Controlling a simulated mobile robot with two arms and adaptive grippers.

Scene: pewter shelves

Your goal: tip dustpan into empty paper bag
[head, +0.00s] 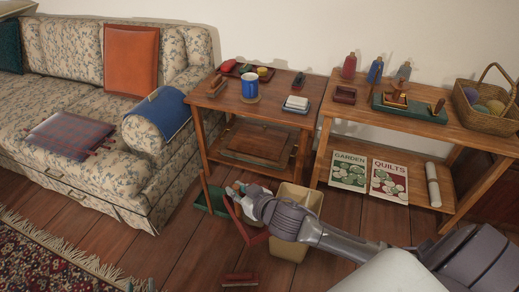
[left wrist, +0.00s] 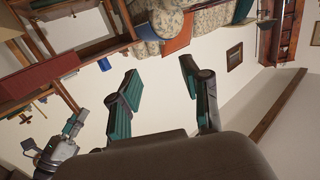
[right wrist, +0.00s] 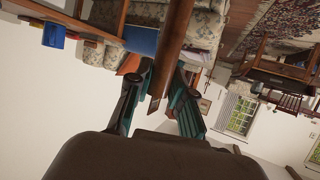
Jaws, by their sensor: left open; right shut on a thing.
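A tan, open-topped paper bag (head: 313,200) stands on the wooden floor in front of the shelves in the head view. My right arm passes over it and hides part of it. In the right wrist view the held piece (right wrist: 173,50) shows as a narrow brown strip between the fingers. The dustpan's contents cannot be seen. My left gripper (left wrist: 160,95) is open and empty in the left wrist view.
A green box-like thing (head: 214,205) sits left of my right gripper. A red-brown brush (head: 239,280) lies on the floor. A side table (head: 228,105) and a low bench (head: 450,130) stand behind; a sofa (head: 70,110) is at left.

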